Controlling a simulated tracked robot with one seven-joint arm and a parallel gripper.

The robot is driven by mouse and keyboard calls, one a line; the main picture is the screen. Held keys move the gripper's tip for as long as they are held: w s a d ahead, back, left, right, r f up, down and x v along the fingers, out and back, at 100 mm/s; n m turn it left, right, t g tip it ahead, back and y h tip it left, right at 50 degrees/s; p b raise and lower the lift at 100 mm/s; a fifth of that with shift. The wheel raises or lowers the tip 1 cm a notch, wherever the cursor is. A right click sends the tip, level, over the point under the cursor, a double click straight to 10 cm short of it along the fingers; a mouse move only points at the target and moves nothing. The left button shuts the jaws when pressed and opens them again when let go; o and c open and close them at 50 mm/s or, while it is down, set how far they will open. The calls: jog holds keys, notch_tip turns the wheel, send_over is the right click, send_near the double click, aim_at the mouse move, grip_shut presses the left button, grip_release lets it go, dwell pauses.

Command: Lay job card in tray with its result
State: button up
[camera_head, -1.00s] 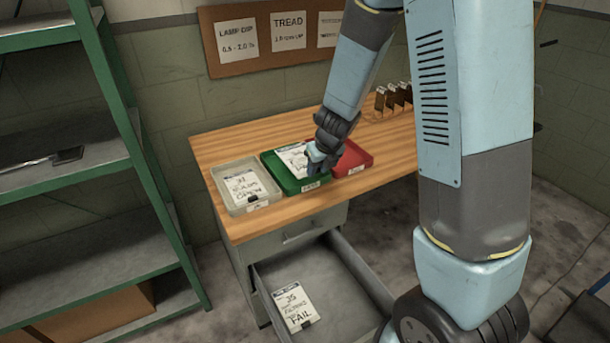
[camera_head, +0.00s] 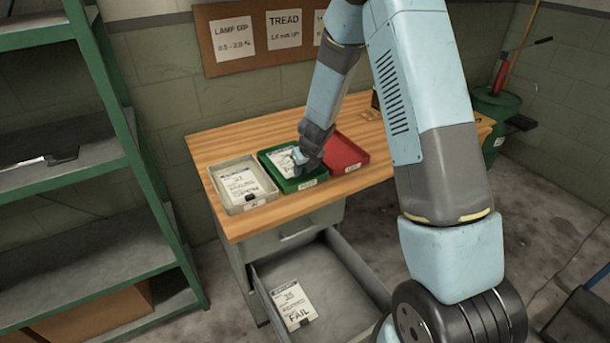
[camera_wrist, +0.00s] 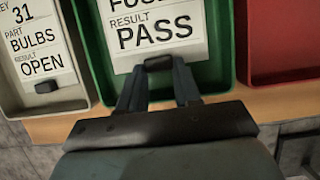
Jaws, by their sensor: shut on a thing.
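My gripper (camera_head: 300,156) is shut on the black tab of a white job card (camera_head: 283,161) at the green tray (camera_head: 299,185). In the wrist view the card (camera_wrist: 165,25) reads RESULT PASS, with part of a word above, and my gripper (camera_wrist: 158,72) holds its near edge. The card lies within the outline of the green tray (camera_wrist: 213,82); I cannot tell whether it touches the tray floor. The grey tray (camera_head: 250,206), left of it, holds a card (camera_head: 241,185) reading 31, BULBS, OPEN. The red tray (camera_head: 345,150), to the right, looks empty where visible.
The trays stand on a wooden bench (camera_head: 215,150). Below, an open drawer (camera_head: 345,280) holds a card (camera_head: 293,302) marked 35 and FAIL. A green shelf rack (camera_head: 115,110) stands at left. A green bin (camera_head: 497,112) stands beyond the bench at right.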

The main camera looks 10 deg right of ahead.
jog(key=shift+f, duration=1.35)
jog(key=o, duration=1)
jog(key=shift+o, duration=0.2)
jog(key=shift+r, duration=0.15)
